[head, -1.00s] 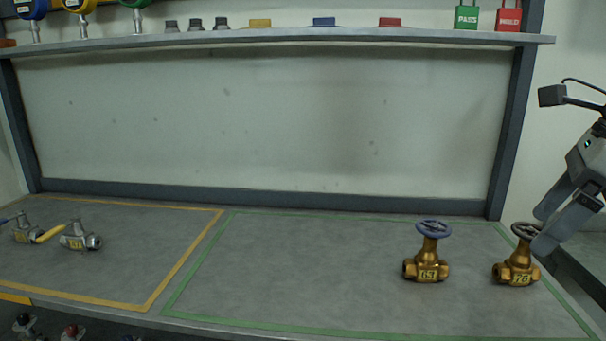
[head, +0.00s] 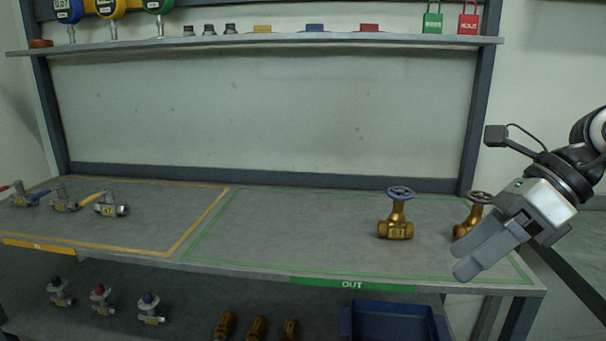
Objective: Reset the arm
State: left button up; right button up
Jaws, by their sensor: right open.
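My right gripper (head: 465,258) comes in from the right in the head view. It is open and empty, in front of the bench's right end. Its fingers cover the lower part of a brass gate valve with a dark handwheel (head: 472,215). Another brass gate valve with a blue handwheel (head: 396,228) stands upright to the left, clear of the gripper. Both valves stand inside the green outline marked OUT (head: 352,284). My left gripper is not in view.
Several small lever valves (head: 111,208) stand in the yellow outline at left. A lower shelf holds small valves (head: 149,309), brass parts (head: 257,328) and a blue bin (head: 394,322). An upper shelf (head: 270,40) carries gauges and red and green padlocks. The middle of the green area is clear.

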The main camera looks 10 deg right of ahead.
jog(key=w+a+f+m+t+y, duration=0.1)
jog(key=a+f+m+t+y, duration=0.1)
jog(key=a+m+y, duration=0.45)
jog(key=w+a+f+m+t+y, duration=0.1)
jog(key=a+f+m+t+y, duration=0.1)
jog(key=a+m+y, duration=0.4)
notch_tip(320, 180, down, 21)
jog(key=d+m+t+h, duration=0.2)
jog(key=m+t+h, duration=1.1)
jog(key=m, duration=1.3)
jog(key=s+a+f+m+g+h, duration=0.2)
jog(key=s+f+m+g+h, duration=0.2)
jog(key=s+f+g, duration=0.4)
notch_tip(320, 180, down, 4)
jog(key=shift+s+r+m, duration=0.2)
jog(key=shift+s+m, duration=0.15)
jog(key=shift+s, duration=0.55)
jog(key=shift+a, duration=0.1)
